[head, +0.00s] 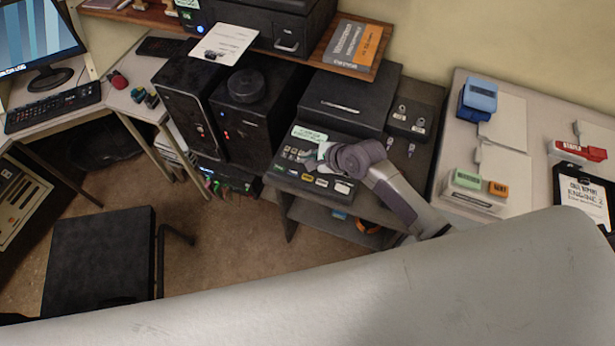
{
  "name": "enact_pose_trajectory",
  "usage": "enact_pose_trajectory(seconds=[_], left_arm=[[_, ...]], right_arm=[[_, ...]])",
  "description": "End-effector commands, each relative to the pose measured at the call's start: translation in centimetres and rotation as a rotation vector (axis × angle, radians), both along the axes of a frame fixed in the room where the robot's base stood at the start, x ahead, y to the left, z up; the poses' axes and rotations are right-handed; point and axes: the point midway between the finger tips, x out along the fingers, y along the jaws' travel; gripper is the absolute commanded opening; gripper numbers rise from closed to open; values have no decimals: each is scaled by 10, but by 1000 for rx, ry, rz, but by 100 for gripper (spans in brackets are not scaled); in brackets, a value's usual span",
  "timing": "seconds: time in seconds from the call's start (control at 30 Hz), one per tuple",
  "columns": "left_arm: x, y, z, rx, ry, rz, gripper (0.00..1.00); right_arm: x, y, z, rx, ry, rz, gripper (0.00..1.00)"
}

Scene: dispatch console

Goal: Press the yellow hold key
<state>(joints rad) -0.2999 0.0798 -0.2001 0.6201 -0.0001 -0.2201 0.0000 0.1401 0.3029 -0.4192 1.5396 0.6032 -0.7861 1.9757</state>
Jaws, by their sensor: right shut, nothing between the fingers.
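The dark console (270,178) has a keypad and a green display on its sloping top. A row of small coloured keys runs along its front edge. A small yellowish key (307,178) sits in that row; its label is too small to read. My right gripper (314,160) is shut and empty. It is over the console's top, just behind the front row of keys, with its arm coming in from the right. I cannot tell whether its tips touch the console. It hides part of the keypad. My left gripper is out of view.
A black box (345,100) stands behind the console. Black computer towers (190,105) stand to its left. A side table (515,140) on the right holds staplers, stamps and a clipboard. A black chair (100,255) is at lower left. My own pale body part covers the bottom.

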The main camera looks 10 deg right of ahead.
Motion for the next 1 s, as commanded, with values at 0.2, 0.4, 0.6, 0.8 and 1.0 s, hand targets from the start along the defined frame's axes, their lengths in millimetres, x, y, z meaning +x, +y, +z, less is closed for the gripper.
enact_pose_trajectory(seconds=[0.2,0.4,0.6,0.8,1.0], left_arm=[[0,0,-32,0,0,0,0],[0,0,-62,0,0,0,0],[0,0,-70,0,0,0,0],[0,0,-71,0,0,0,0],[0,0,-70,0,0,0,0]], right_arm=[[0,0,-31,-2,-2,2,0],[0,0,-55,-3,-3,1,0],[0,0,-72,1,0,0,0],[0,0,-76,0,-2,1,0],[0,0,-75,-1,-1,0,0]])
